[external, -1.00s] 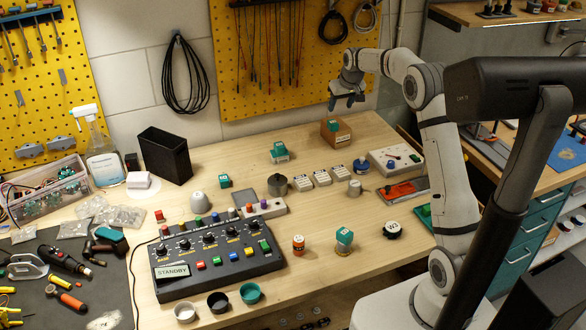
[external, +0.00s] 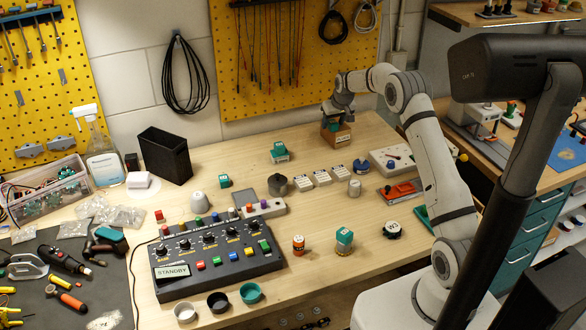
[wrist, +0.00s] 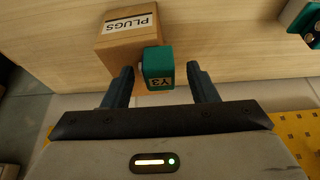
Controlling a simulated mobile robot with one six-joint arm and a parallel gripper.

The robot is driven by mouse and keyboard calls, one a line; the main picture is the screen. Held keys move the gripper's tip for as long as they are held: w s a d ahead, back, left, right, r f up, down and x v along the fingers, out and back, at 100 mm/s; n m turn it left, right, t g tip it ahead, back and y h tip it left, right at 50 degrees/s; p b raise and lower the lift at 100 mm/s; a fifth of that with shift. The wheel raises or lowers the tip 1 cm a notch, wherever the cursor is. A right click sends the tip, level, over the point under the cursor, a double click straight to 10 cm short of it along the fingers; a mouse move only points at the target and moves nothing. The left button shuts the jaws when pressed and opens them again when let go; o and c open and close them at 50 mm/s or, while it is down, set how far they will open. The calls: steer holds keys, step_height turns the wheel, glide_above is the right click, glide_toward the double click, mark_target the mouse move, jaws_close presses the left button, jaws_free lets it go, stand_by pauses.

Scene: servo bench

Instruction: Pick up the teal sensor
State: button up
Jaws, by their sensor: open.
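A teal block marked Y3 (wrist: 158,66) sits at the small brown PLUGS box (wrist: 128,32), apparently on or in it. It also shows under my gripper in the external view (external: 331,125). I take it for the teal sensor, though other teal pieces stand on the bench. My gripper (wrist: 161,82) is open, with one finger on each side of the block and a visible gap at both sides. In the external view my gripper (external: 335,113) is just above the box (external: 342,137) at the back of the bench. The block's underside is hidden.
Other teal pieces are a block (external: 279,151), a cube (external: 224,181) and a teal-topped jar (external: 344,237). A control box reading STANDBY (external: 215,258) fills the front left. White modules (external: 321,176) and a pale panel (external: 392,160) lie in front of the box.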

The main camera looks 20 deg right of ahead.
steer(key=c, duration=1.1)
steer(key=shift+r, duration=0.1)
steer(key=shift+c, duration=0.2)
step_height(320, 180, up, 8)
steer(key=shift+r+b, duration=0.15)
steer(key=shift+b, duration=0.95)
steer(key=d+r, duration=0.2)
steer(key=p, duration=0.1)
glide_above(340, 128)
step_height(340, 128, down, 6)
steer(key=shift+s+r, duration=0.1)
steer(key=shift+f+p, duration=0.55)
steer(key=shift+f, duration=1.65)
